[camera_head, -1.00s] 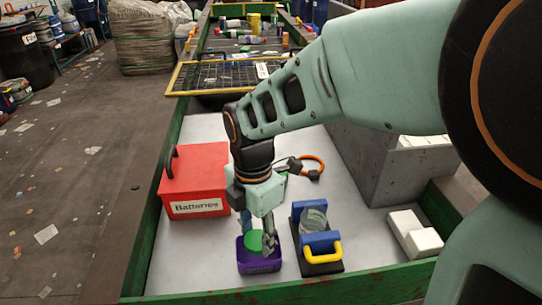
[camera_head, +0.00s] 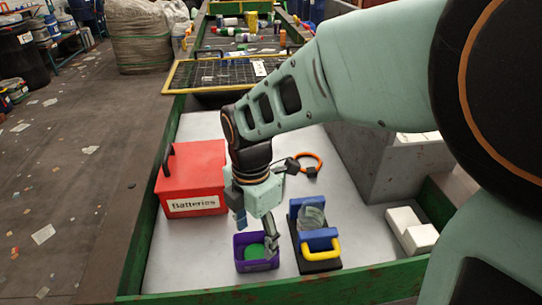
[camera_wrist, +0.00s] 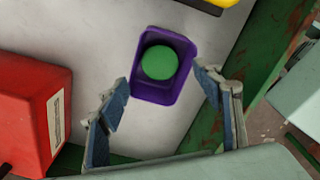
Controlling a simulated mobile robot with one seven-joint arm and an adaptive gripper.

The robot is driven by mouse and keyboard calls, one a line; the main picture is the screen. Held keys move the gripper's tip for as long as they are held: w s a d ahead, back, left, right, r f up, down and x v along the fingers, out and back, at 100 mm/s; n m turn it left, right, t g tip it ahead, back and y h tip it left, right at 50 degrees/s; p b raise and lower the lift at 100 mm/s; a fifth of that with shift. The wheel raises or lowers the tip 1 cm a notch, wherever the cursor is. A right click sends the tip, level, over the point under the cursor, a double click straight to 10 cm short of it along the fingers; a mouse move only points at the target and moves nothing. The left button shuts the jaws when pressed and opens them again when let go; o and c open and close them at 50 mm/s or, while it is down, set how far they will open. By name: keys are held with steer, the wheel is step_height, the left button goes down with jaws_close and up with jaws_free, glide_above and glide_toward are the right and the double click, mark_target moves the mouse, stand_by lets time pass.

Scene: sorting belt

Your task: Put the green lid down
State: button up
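The green lid (camera_head: 255,251) lies inside the purple bin (camera_head: 240,262). The wrist view also shows the round green lid (camera_wrist: 159,62) lying in the purple bin (camera_wrist: 150,93), free of the fingers. My gripper (camera_head: 256,236) is above the bin. In the wrist view my gripper (camera_wrist: 163,85) has its two fingers wide apart, with nothing held between them. The fingertips appear on either side of the bin's near end.
A red Batteries box (camera_head: 193,178) stands to the left of the bin. A blue and black device with a yellow handle (camera_head: 322,250) stands close on the right. White blocks (camera_head: 411,230) lie further right. A green edge (camera_head: 300,288) borders the white surface.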

mark_target(257, 253)
step_height(257, 253, up, 13)
steer(key=p, duration=1)
steer(key=shift+r+p, duration=0.15)
steer(key=shift+p, duration=0.25)
